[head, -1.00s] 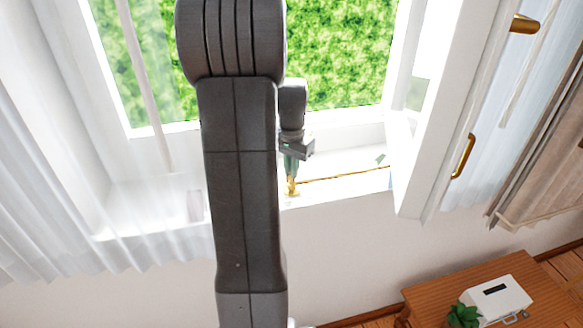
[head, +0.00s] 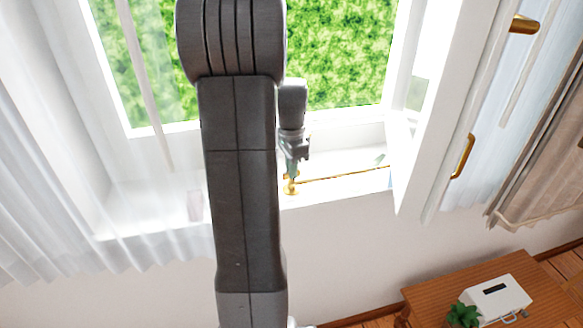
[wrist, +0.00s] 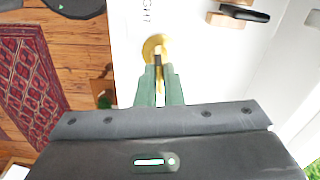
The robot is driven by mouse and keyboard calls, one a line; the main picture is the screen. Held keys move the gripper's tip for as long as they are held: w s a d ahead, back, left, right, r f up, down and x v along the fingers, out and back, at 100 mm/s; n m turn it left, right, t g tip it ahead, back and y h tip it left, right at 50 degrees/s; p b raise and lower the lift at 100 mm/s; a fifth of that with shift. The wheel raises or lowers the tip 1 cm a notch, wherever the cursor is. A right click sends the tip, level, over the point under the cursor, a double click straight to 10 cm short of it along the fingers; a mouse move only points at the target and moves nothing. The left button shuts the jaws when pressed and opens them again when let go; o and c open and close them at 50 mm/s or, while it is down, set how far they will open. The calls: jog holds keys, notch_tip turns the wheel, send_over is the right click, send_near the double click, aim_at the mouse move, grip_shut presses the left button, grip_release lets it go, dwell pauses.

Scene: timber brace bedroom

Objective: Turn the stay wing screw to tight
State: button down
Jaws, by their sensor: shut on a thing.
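The brass stay fitting with the wing screw (head: 291,186) stands on the white window sill at the near end of a thin brass stay rod (head: 345,175). My gripper (head: 292,170) points down onto it from above. In the wrist view my gripper's green fingers (wrist: 159,92) are close together on the wing screw, which is mostly hidden between them. The round brass base (wrist: 154,46) shows just beyond the fingertips. Letters reading "IGHT" (wrist: 147,14) are on the white sill beside the base; the start of the word is cut off or unclear.
An open white casement (head: 440,130) with brass handles stands at the right. Sheer curtains (head: 90,190) hang at the left. A wooden table (head: 540,295) with a white box (head: 497,300) and a green plant (head: 463,317) stands at the lower right.

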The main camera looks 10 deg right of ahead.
dwell(0.3)
jog(key=c, duration=1.6)
grip_release()
jog(key=shift+o, duration=0.2)
jog(key=shift+r, duration=0.1)
notch_tip(320, 180, up, 14)
jog(key=b, duration=0.1)
jog(key=shift+f, duration=0.2)
jog(key=shift+f, duration=0.1)
notch_tip(320, 180, down, 14)
jog(key=shift+r+p, duration=0.15)
jog(key=shift+p, duration=0.35)
jog(key=shift+r, duration=0.15)
